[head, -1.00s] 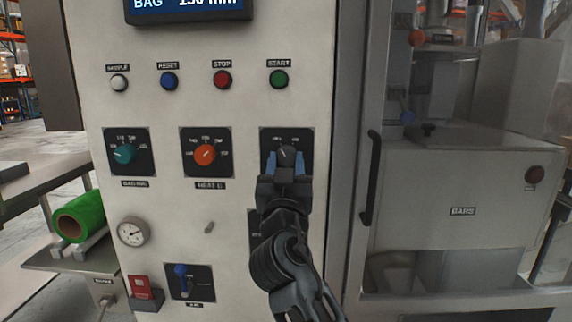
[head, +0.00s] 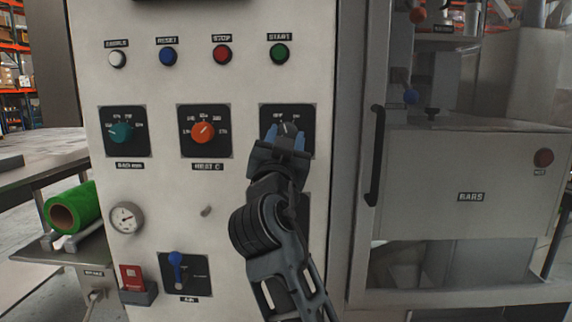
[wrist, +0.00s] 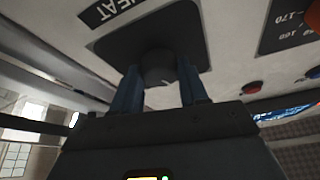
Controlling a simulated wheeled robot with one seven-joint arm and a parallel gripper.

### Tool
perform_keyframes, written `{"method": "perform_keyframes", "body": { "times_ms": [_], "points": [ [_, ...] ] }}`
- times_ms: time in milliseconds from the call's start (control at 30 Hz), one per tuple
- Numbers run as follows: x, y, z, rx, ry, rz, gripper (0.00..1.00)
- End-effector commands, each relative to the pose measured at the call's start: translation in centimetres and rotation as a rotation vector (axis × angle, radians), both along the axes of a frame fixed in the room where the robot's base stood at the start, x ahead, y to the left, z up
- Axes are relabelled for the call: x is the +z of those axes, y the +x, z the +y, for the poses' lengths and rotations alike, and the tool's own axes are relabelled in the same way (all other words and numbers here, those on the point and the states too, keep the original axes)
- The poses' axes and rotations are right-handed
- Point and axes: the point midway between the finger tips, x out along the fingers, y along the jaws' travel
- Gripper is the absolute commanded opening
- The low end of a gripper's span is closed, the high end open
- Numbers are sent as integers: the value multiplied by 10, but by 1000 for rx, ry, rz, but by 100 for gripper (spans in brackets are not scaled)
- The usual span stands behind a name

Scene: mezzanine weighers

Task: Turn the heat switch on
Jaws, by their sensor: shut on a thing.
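The heat switch is a dark round knob (head: 286,129) on a black plate (head: 307,120) at the right of the cream control panel. My gripper (head: 285,138) is at this knob, its blue fingers on either side of it. In the wrist view the knob (wrist: 158,66) sits between my gripper's two fingers (wrist: 158,84), which are shut on it. A label reading HEAT (wrist: 112,10) shows beside its plate. My gripper and arm hide the lower part of the plate in the head view.
An orange dial (head: 204,132) and a teal dial (head: 121,132) sit to the left. White, blue, red and green buttons (head: 279,53) run above. A blue-handled lever (head: 176,262) is below. A black door handle (head: 374,155) stands to the right.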

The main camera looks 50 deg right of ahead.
Motion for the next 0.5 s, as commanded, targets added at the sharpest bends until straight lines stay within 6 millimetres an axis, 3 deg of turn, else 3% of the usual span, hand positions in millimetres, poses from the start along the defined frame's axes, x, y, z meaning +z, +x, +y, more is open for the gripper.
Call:
{"method": "perform_keyframes", "body": {
  "times_ms": [33, 500],
  "points": [
    [-9, 0, 1, 2, 20, -32, 13],
    [-7, 2, 3, 1, 229, -295, 13]
  ]
}}
